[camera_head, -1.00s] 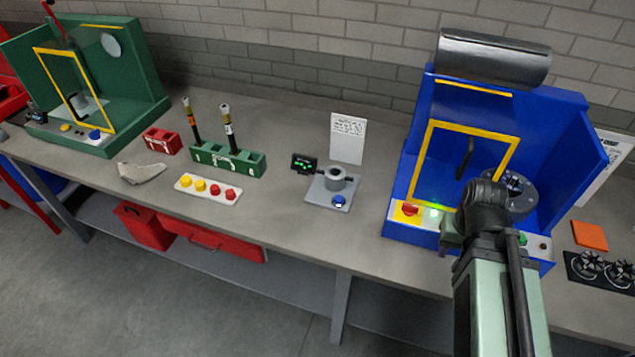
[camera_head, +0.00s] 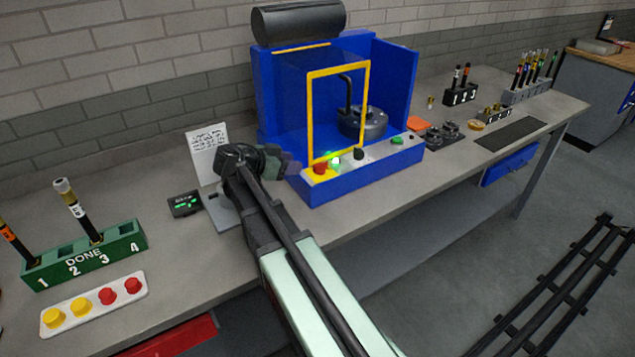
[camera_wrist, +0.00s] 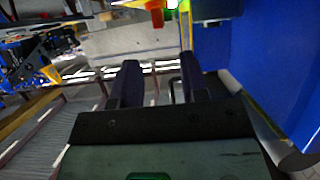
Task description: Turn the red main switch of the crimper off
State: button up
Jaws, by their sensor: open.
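The crimper (camera_head: 390,158) is the blue machine with a yellow-framed front guard in the head view. Its red main switch (camera_head: 320,168) sits on a yellow plate at the front left of its base, beside a lit green lamp (camera_head: 336,160). In the wrist view the red switch (camera_wrist: 157,17) shows at the top, beyond the fingertips. My gripper (camera_head: 289,166) is just left of the switch in the head view, apart from it. In the wrist view my gripper (camera_wrist: 160,72) is open, with nothing between its two fingers. I cannot tell the switch's exact turn.
A small display (camera_head: 185,203) and a note card (camera_head: 208,153) stand left of my arm. A green DONE rack (camera_head: 125,240) and a button panel (camera_head: 93,304) are at the left. A black knob (camera_head: 358,153) and green button (camera_head: 397,141) sit right on the crimper's base.

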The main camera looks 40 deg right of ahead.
aim_at(319, 164)
jog(key=b+x, duration=0.3)
jog(key=x, duration=0.7)
jog(key=shift+r+b, duration=0.1)
jog(key=shift+b, duration=0.3)
jog(key=shift+s+d, duration=0.1)
jog(key=shift+d, duration=0.2)
jog(key=shift+c, duration=0.4)
grip_shut()
